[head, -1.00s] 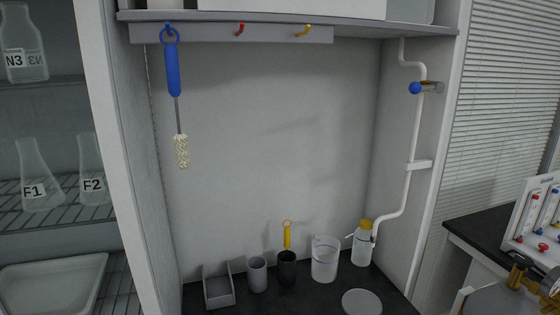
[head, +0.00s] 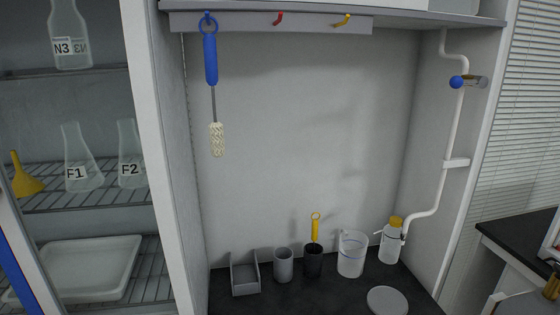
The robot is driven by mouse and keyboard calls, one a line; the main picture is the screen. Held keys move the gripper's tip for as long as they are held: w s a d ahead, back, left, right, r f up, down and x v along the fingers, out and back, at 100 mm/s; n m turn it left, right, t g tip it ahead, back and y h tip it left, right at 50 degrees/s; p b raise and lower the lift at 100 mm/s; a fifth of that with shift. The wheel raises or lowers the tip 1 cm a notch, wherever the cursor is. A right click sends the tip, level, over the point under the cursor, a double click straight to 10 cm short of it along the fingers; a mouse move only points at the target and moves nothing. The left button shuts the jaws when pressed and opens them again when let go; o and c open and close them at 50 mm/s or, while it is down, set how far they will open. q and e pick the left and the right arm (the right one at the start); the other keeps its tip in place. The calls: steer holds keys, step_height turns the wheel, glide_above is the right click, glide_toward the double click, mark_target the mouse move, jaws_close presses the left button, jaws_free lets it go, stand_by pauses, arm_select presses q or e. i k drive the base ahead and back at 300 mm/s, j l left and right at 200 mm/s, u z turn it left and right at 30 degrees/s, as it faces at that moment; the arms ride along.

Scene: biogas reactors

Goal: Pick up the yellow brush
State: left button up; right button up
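The yellow brush (head: 315,228) stands upright in a black cup (head: 313,262) on the dark counter at the back of the alcove. Only its yellow handle with a ring at the top shows; its lower part is hidden in the cup. A blue brush (head: 211,60) with a pale bristle head hangs from the left hook of the rail above. Neither of my grippers can be made out in the head view.
Left of the black cup are a grey cup (head: 284,265) and a grey open bin (head: 244,274). Right are a clear beaker (head: 351,254), a yellow-capped bottle (head: 390,243) and a round grey disc (head: 388,301). A white pipe (head: 449,185) runs down the right wall.

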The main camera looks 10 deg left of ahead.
mark_target(315, 222)
steer(key=j+u, duration=0.1)
steer(key=j, duration=0.35)
steer(key=i+j+u, duration=0.1)
steer(key=j, duration=0.3)
steer(key=i+j+u, duration=0.1)
steer(key=j, duration=0.3)
steer(key=i+j+u, duration=0.1)
steer(key=j, duration=0.35)
